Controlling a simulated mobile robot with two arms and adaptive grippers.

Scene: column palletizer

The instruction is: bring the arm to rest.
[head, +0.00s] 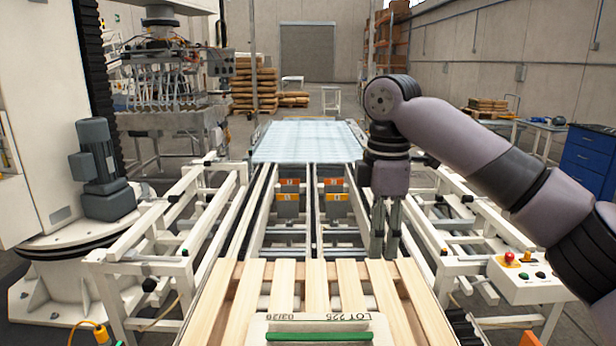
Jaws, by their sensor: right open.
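My right arm comes in from the right side of the head view, bent at a joint above the conveyor. Its gripper (385,247) points straight down over the right part of a wooden pallet's far edge. The fingers are apart and nothing shows between them. The slatted pallet (283,278) lies on the conveyor in front of me. A pale package with "LOT 225" printed on it (318,324) sits at the bottom edge of the view, on or above the near slats. A green strip crosses it. My left gripper is not in view.
White conveyor frames (182,225) flank the pallet on both sides. A control box with a red button (524,280) stands at the right. A white column machine (35,180) stands at the left. A pale blue translucent sheet (308,141) covers the conveyor's far end. Pallet stacks (254,85) stand behind.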

